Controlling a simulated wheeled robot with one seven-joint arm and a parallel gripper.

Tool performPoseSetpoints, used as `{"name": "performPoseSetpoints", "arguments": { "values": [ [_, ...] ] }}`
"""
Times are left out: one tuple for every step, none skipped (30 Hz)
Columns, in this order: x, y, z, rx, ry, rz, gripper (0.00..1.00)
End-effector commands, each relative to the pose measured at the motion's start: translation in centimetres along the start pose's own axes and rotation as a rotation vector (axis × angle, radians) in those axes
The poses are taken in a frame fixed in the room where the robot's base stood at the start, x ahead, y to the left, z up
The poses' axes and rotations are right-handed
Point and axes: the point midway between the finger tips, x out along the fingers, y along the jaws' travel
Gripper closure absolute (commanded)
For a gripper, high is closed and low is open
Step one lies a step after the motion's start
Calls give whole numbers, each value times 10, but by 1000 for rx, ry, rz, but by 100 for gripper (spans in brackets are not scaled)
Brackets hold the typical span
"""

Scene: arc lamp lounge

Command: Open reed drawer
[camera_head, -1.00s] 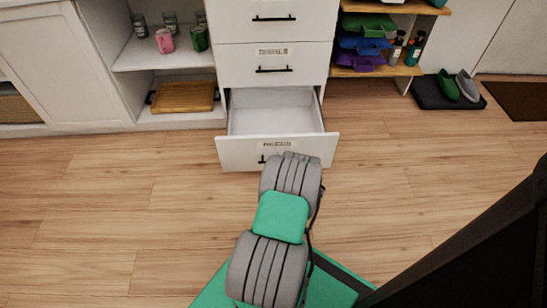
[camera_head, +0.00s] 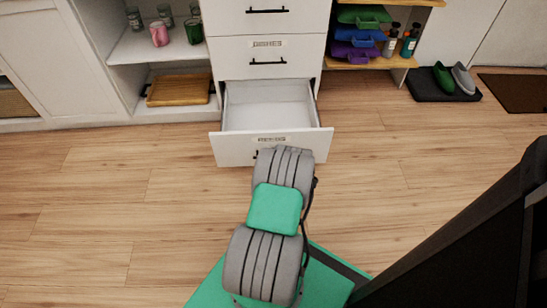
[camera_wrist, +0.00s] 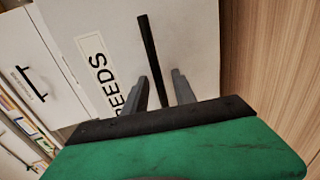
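The reed drawer (camera_head: 270,150) is the lowest drawer of the white cabinet. It is pulled well out, and its inside (camera_head: 268,106) looks empty. Its white front fills much of the wrist view, with a label reading "REEDS" (camera_wrist: 100,73) and a black bar handle (camera_wrist: 148,50). In the wrist view my gripper (camera_wrist: 163,84) is at the handle. Its two grey fingers stand apart, one on each side of the bar, with gaps visible beside it. In the head view my arm hides the gripper and most of the handle.
Closed drawers, one with a dishes label (camera_head: 267,44), are above. A shelf with cups and a wooden tray (camera_head: 178,91) is at left. The wooden floor around is clear.

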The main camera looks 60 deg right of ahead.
Motion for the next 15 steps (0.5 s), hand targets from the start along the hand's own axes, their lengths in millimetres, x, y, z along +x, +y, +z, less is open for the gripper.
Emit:
{"name": "performPoseSetpoints", "arguments": {
  "values": [
    [0, 0, 0, 0, 0, 0, 67],
    [0, 0, 0, 0, 0, 0, 67],
    [0, 1, 0, 0, 0, 0, 67],
    [0, 3, 0, 0, 0, 0, 67],
    [-1, 6, 1, 0, 0, 1, 67],
    [-2, 11, 1, 0, -1, 1, 67],
    [-3, 16, 1, 0, -1, 1, 67],
    [-4, 23, 1, 0, -1, 1, 67],
    [-6, 33, 2, 0, -2, 2, 67],
    [-7, 41, 2, 0, -2, 3, 67],
    [-14, 44, 3, 2, -4, 0, 67],
    [-23, 52, 3, 3, -6, 1, 67],
    [-29, 59, 4, 3, -6, 4, 61],
    [-35, 64, 4, 4, -6, 5, 50],
    [-42, 72, 4, 4, -7, 8, 33]
  ]
}}
